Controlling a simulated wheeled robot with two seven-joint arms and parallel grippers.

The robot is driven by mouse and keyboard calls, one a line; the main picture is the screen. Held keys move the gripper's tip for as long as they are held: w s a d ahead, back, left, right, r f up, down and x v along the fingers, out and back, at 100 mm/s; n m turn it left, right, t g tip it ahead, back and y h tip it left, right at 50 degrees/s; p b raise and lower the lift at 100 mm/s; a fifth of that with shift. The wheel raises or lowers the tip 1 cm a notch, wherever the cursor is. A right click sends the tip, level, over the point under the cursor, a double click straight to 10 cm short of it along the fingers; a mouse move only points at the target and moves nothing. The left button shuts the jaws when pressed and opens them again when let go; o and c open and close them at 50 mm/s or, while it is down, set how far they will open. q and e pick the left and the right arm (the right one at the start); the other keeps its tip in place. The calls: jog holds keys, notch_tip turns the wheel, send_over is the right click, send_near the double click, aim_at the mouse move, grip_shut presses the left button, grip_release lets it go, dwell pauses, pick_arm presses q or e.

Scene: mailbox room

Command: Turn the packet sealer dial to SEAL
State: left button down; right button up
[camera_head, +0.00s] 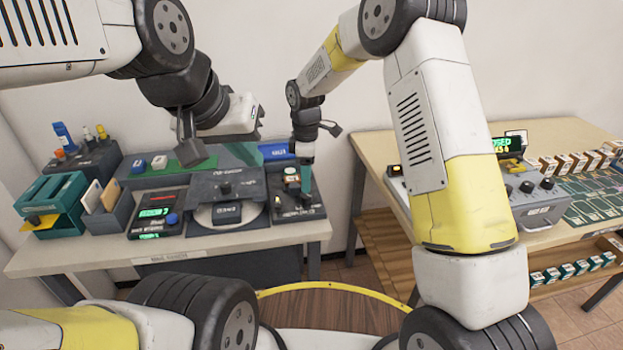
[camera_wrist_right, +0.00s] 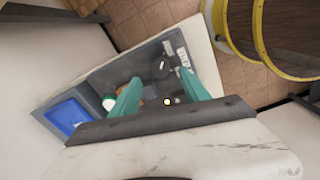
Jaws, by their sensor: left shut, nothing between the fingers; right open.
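My right gripper (camera_head: 306,182) points down over a small dark grey unit (camera_head: 313,211) at the right end of the left table. In the right wrist view the gripper (camera_wrist_right: 159,84) is open, its teal fingers apart over this unit (camera_wrist_right: 92,78), with small dark parts and white labels between and beyond them. My left gripper (camera_head: 243,154) is shut and empty above the wider machine.
A display box (camera_head: 157,212) with green digits, a teal rack (camera_head: 66,200) and a green mat (camera_head: 178,165) are on the left table. The right table holds a grey knobbed box (camera_head: 540,198) and green boards.

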aim_at(307, 195)
notch_tip(307, 195, down, 6)
jog(key=shift+f, duration=0.1)
jog(key=shift+c, duration=0.4)
grip_shut()
